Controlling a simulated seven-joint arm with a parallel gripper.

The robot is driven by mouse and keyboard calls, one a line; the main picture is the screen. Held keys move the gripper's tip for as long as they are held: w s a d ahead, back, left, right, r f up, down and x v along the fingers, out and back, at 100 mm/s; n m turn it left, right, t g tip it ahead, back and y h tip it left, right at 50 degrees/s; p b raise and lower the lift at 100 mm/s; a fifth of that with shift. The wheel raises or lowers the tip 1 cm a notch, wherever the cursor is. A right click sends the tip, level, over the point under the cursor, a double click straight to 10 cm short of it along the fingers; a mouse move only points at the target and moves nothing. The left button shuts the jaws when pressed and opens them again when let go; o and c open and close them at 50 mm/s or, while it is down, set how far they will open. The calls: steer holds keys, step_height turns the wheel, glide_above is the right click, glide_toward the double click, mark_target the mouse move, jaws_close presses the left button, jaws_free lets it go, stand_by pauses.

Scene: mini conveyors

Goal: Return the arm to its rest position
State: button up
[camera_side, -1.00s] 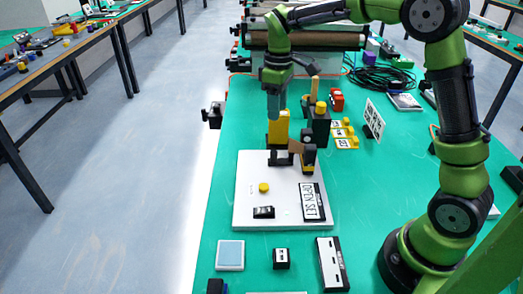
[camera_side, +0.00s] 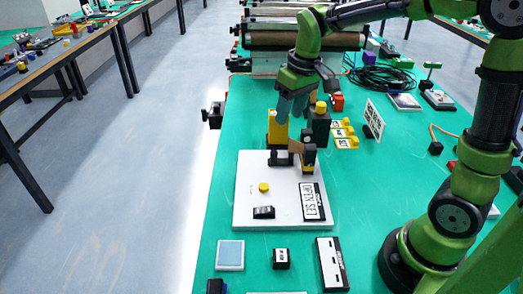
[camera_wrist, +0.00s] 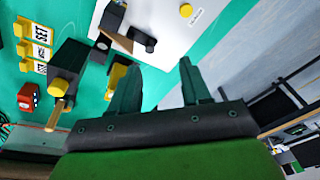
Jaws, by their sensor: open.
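My gripper (camera_side: 291,112) is open and empty, raised above the green table behind the white board (camera_side: 245,208). In the side view its fingers hang close to the top of a yellow block (camera_side: 278,126) and a black block with a yellow top (camera_side: 318,128); I cannot tell the exact gap. In the wrist view the two dark fingers (camera_wrist: 157,88) stand apart with nothing between them. My green arm reaches up and over from the right side of the table.
The white board carries a yellow button (camera_side: 264,188), a black switch (camera_side: 263,212) and a black-and-brown fixture (camera_side: 296,156). Yellow tags (camera_side: 344,134) and an upright white sign (camera_side: 375,119) stand to the right. Conveyor rollers (camera_side: 300,40) and black cables (camera_side: 380,79) lie behind.

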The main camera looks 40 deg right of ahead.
steer(key=s+a+r+m+t, duration=0.1)
steer(key=s+a+r+t, duration=0.1)
steer(key=s, duration=0.5)
steer(key=s+a+r+m+t+y, duration=0.1)
steer(key=s+r+m+t, duration=0.1)
steer(key=s, duration=0.5)
steer(key=shift+s+a+m+t, duration=0.3)
steer(key=shift+s+a+t, duration=0.1)
steer(key=shift+t, duration=0.3)
